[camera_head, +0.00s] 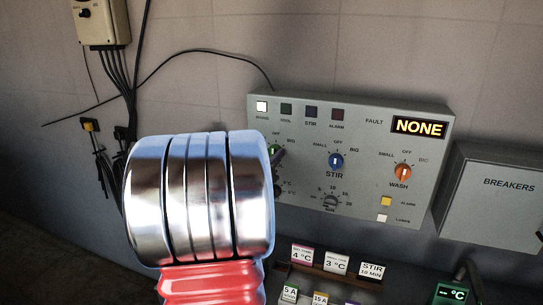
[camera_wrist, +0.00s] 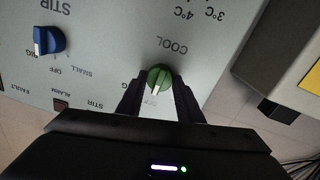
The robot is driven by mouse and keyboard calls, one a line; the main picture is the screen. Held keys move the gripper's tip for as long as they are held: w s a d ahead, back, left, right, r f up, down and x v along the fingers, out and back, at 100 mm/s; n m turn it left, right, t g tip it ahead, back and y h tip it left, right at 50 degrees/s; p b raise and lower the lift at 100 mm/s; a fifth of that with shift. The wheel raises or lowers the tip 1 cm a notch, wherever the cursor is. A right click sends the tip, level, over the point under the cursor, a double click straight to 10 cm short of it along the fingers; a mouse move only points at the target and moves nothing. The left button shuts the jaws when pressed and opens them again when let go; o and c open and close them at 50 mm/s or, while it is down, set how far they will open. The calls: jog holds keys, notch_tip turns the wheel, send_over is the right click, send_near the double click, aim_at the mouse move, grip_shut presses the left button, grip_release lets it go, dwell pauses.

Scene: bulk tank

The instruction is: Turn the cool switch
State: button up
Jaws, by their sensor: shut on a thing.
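The cool switch is a green knob (camera_wrist: 159,78) with a white pointer mark, beside the word COOL on the grey control panel (camera_head: 360,108). My gripper (camera_wrist: 158,86) has one dark finger on each side of the knob and is shut on it. The wrist picture is upside down, and the pointer mark faces down in it, toward a faint label that I cannot read. In the head view my arm hides most of the knob; only a bit of green shows at its edge.
The blue STIR knob (camera_head: 336,162) and orange WASH knob (camera_head: 403,172) are to the right on the panel. The fault display (camera_head: 419,127) reads NONE. A grey BREAKERS box (camera_head: 500,195) is at the right. Cables hang from a beige box (camera_head: 101,22) at the left.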

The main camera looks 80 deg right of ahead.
jog(key=m, duration=0.4)
jog(key=shift+s+m, duration=0.1)
jog(key=shift+m, duration=0.2)
jog(key=m, duration=0.4)
jog(key=shift+m+t+y, duration=0.3)
jog(key=shift+t+y, duration=0.1)
jog(key=shift+s, duration=0.1)
jog(key=o, duration=1)
jog(key=shift+a, duration=0.15)
jog(key=a, duration=0.4)
jog(key=w+a, duration=0.1)
jog(key=a, duration=0.4)
jog(key=w+a, duration=0.1)
jog(key=a, duration=0.3)
jog(key=shift+a+r, duration=0.25)
jog(key=shift+r, duration=0.15)
